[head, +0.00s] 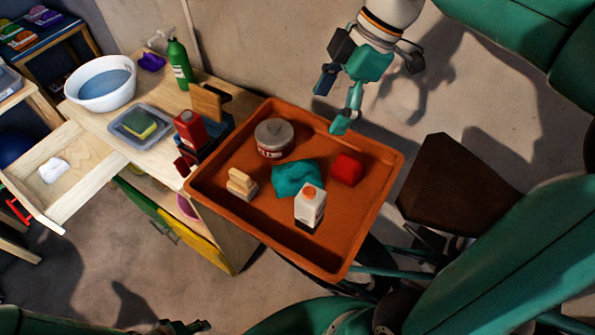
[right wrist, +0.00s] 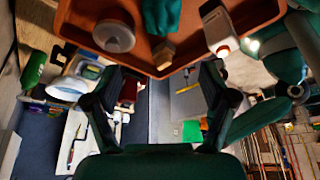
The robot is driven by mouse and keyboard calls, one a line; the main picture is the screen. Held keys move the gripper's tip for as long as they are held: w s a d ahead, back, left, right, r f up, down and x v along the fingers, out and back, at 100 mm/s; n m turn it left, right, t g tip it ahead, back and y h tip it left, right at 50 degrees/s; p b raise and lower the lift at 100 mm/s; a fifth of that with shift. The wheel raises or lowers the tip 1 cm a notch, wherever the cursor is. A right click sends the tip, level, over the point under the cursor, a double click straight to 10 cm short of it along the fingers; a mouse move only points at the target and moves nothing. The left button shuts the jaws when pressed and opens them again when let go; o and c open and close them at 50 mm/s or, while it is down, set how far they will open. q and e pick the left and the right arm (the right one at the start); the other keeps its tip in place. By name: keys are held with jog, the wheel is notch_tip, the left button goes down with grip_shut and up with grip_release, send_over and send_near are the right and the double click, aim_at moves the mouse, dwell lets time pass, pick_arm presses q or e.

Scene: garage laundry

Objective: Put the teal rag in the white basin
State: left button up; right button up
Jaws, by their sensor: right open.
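The teal rag (head: 294,178) lies crumpled in the orange tray (head: 222,213), between a jar, a brush, a carton and a red block. It also shows at the top of the right wrist view (right wrist: 160,14). The white basin (head: 103,100) stands on the wooden bench at the upper left, with blue inside it. My right gripper (head: 331,110) is open and empty above the tray's far edge, apart from the rag. Its two spread fingers also show in the right wrist view (right wrist: 160,82). I cannot make out my left gripper.
Around the rag are a lidded jar (head: 273,141), a wooden brush (head: 241,184), a white carton (head: 310,203) and a red block (head: 346,169). On the bench are a red bottle (head: 189,128), a sponge dish (head: 118,129) and a green bottle (head: 180,64). A drawer (head: 85,196) stands open.

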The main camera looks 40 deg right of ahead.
send_near(297, 164)
jog(key=x, duration=0.5)
jog(key=shift+w+a+f, duration=0.15)
jog(key=shift+w+a, duration=0.05)
jog(key=shift+d+p+x, duration=0.2)
jog(key=shift+p+x, duration=0.35)
jog(key=shift+x, duration=2.1)
jog(key=shift+s+f, duration=0.1)
jog(key=shift+s, duration=0.05)
jog(key=c, duration=1)
